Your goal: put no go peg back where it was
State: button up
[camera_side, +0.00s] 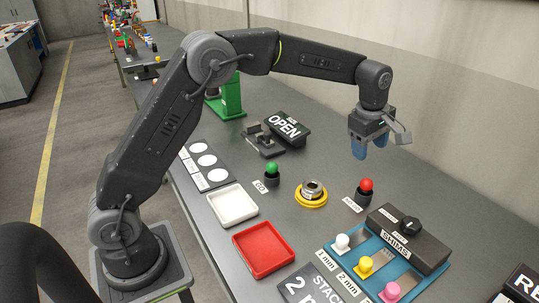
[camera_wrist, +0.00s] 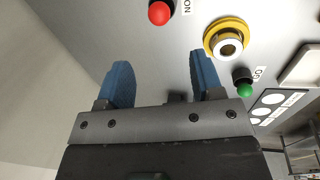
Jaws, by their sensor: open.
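The no go peg (camera_side: 365,187) shows as a red ball knob above a black base, upright beside a small label; part of that label reads "NO" in the wrist view, where the red knob (camera_wrist: 160,12) is at the top edge. The green-knobbed go peg (camera_side: 272,169) stands upright in a black base beside its "GO" label, and its knob also shows in the wrist view (camera_wrist: 245,90). My gripper (camera_side: 373,148) has blue fingers pointing down, spread apart and empty, above the table behind the red knob. The fingers (camera_wrist: 161,72) hold nothing in the wrist view.
A metal ring part sits on a yellow ring (camera_side: 311,200) between the pegs. A white tray (camera_side: 233,206), a red tray (camera_side: 264,250), a shims block (camera_side: 408,240) with knobs, and an "OPEN" sign (camera_side: 287,127) stand around. The table behind the pegs is fairly clear.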

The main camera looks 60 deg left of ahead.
jog(key=s+a+r+m+t, duration=0.1)
jog(key=s+r+m, duration=0.4)
jog(key=s, duration=0.4)
jog(key=s+a+r+m+t, duration=0.15)
jog(key=s+r+m, duration=0.3)
jog(key=s, duration=0.45)
jog(key=s+f+m, duration=0.2)
jog(key=s+m, duration=0.2)
jog(key=s, duration=0.4)
jog(key=s+a+f+m, duration=0.1)
jog(key=s+m, duration=0.3)
jog(key=s, duration=0.4)
jog(key=shift+s+f+t, duration=0.25)
jog(key=shift+f+t, duration=0.2)
jog(key=shift+f, duration=0.1)
